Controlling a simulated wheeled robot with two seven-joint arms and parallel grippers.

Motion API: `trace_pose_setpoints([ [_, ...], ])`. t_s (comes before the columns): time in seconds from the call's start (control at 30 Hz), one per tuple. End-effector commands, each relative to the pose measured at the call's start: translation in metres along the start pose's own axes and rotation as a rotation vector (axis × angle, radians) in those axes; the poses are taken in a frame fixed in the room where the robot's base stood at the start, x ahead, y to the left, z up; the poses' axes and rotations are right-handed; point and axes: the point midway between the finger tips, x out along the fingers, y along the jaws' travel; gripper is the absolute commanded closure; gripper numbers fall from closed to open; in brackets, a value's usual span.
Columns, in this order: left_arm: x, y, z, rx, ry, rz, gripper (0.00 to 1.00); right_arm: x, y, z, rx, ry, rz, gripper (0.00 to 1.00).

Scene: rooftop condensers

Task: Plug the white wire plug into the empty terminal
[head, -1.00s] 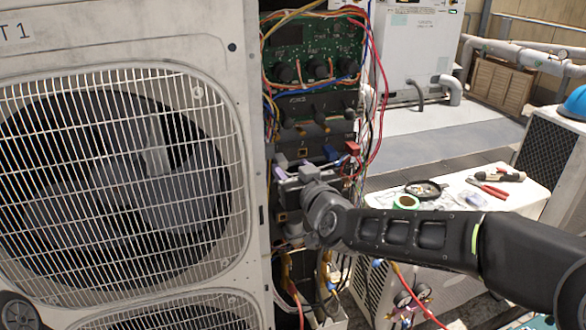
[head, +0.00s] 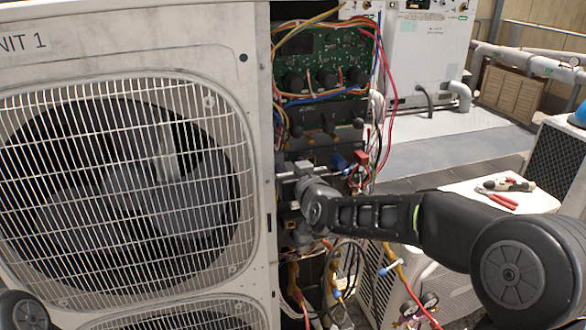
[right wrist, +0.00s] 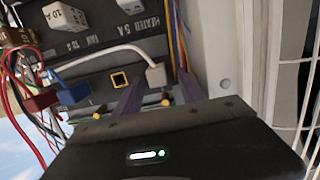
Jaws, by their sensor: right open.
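The white wire plug (right wrist: 156,75) shows in the right wrist view against the dark panel, its white wire running off to the left. I cannot tell whether it is seated or loose. The empty terminal (right wrist: 119,80), a small square socket with a yellow rim, is just left of it. My right gripper (right wrist: 155,88) is open, its two dark fingers reaching to the panel on either side of the white plug. In the head view my right gripper (head: 289,174) is at the open electrical bay, where it hides the plug. My left gripper is not in view.
A blue plug (right wrist: 73,93) and a red plug (right wrist: 41,101) sit left of the empty terminal, with loose wires around them. The condenser's fan grille (head: 120,190) is left of the bay. A white surface (head: 460,190) with red-handled pliers (head: 497,199) is at right.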

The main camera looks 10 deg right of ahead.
Motion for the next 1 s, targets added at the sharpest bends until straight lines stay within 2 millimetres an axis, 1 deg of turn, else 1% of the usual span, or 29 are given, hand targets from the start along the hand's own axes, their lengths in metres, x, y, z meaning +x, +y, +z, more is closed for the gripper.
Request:
trace_pose_setpoints([
  [0.17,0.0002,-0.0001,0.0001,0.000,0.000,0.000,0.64,-0.0002,0.0000,0.0004,0.000,0.000,0.000,0.53],
  [0.73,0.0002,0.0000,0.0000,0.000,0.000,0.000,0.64,-0.0004,-0.0001,0.0005,0.000,-0.001,0.000,0.99],
  [0.97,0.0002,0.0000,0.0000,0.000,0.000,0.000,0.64,-0.0004,-0.0003,0.0006,0.000,-0.001,-0.001,1.00],
  [1.0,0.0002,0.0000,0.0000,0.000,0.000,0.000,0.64,-0.0004,-0.0003,0.0005,0.000,-0.001,-0.001,0.82],
])
